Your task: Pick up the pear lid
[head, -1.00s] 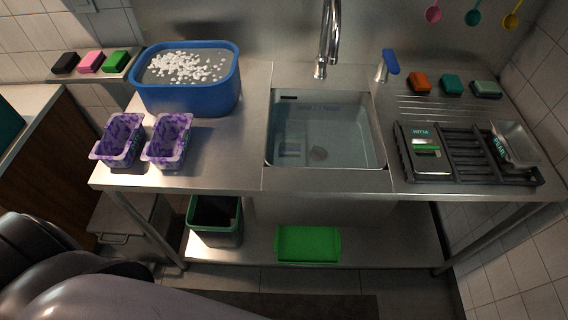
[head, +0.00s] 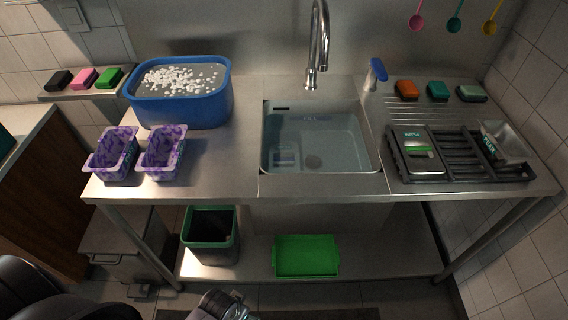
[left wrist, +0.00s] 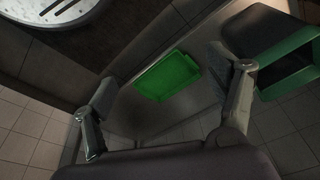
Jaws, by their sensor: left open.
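A flat grey lid-like piece with a green handle (head: 418,150) lies on the left part of the dark drying rack; its label is small and seems to read "PLUM". A grey metal tub (head: 506,143) with a label that seems to read "PEAR" sits tilted on the rack's right end. I cannot tell for sure which piece is the pear lid. My left gripper (head: 222,306) is at the bottom edge of the head view, low in front of the counter and far from the rack. In the left wrist view its fingers (left wrist: 162,76) are apart and empty.
The steel counter holds two purple tubs (head: 162,153), a blue basin (head: 180,108) and a water-filled sink (head: 318,140). Sponges lie behind the drying rack (head: 468,150). A green tray (head: 306,255) and a bin (head: 210,240) stand on the lower shelf. The counter's front edge is clear.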

